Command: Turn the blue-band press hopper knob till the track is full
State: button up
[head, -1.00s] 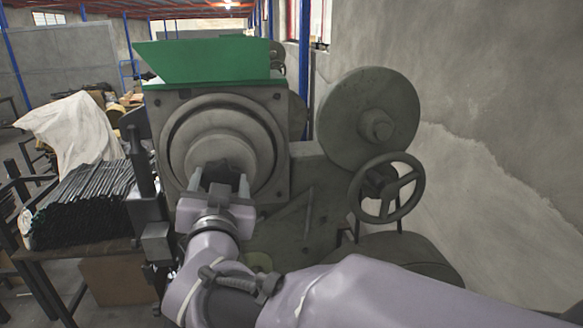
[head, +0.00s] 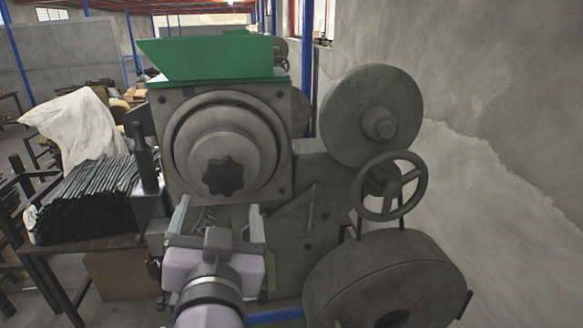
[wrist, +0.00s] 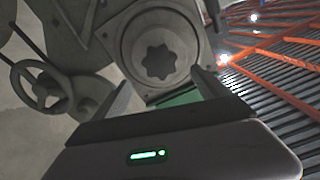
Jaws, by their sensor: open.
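A dark lobed knob (head: 223,176) sits at the centre of the round grey hub on the press front, below a green hopper (head: 212,58). In the wrist view the knob (wrist: 159,61) shows whole, beyond my fingertips and apart from them. My gripper (head: 218,212) is open and empty, below the knob in the head view, its two fingers wide apart. It also shows open in the wrist view (wrist: 161,84). I cannot make out a blue band on this press, nor how full the track is; my gripper covers part of the area below the hub.
A spoked handwheel (head: 391,186), a round wheel (head: 350,120) and a large drum (head: 385,275) stand on the right. A table with a stack of dark rods (head: 88,200) is on the left. A dark upright post (head: 145,160) stands left of the hub.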

jog(key=v, duration=0.6)
jog(key=shift+s, duration=0.35)
jog(key=w+d+f+g+y+b, duration=0.2)
jog(key=w+d+f+g+b, duration=0.2)
jog(key=d+f+g+b, duration=0.55)
jog(key=s+d+f+m+g+h, duration=0.2)
jog(key=s+d+f+m+h, duration=0.2)
jog(key=s+d+f, duration=0.7)
notch_tip(320, 180, down, 4)
jog(key=shift+d+r, duration=0.25)
jog(key=shift+d, duration=0.8)
jog(key=shift+a, duration=0.1)
